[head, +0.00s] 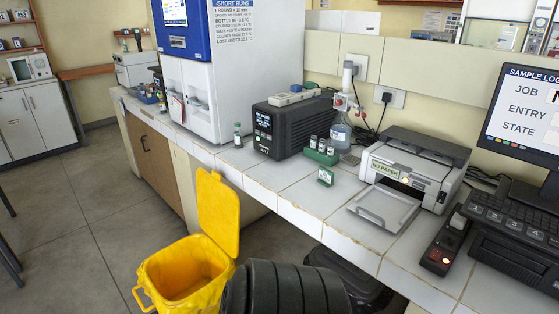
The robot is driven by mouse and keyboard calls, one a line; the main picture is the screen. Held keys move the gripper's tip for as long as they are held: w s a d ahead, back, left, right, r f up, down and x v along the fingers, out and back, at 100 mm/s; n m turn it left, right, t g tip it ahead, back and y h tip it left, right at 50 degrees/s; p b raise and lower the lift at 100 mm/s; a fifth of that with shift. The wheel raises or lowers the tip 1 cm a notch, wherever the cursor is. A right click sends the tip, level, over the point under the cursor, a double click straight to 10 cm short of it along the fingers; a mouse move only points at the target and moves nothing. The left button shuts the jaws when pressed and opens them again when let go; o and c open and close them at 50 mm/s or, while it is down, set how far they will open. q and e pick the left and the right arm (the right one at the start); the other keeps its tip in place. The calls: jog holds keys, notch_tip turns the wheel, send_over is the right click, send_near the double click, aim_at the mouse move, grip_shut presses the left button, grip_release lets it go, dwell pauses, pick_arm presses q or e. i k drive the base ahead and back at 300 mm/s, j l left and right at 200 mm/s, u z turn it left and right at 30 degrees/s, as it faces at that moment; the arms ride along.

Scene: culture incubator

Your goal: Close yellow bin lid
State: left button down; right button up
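The yellow bin (147,270) stands on the floor in front of the counter, at the lower left of the middle in the head view. Its lid (218,214) is open and stands nearly upright at the bin's back right, tilted slightly. The mouth of the bin is uncovered and its yellow inside shows. A yellow handle sticks out at the bin's left side. The bin's lower part is cut off by the picture's bottom edge. Neither of my grippers is in view.
The white tiled counter (290,196) runs behind the lid. It carries a black device (290,125), a green vial rack (322,152), a printer (414,170) and a monitor (525,115). Grey floor (90,205) left of the bin is clear. Dark shapes fill the bottom middle.

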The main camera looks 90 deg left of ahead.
aim_at(219, 206)
jog(key=u, duration=3.5)
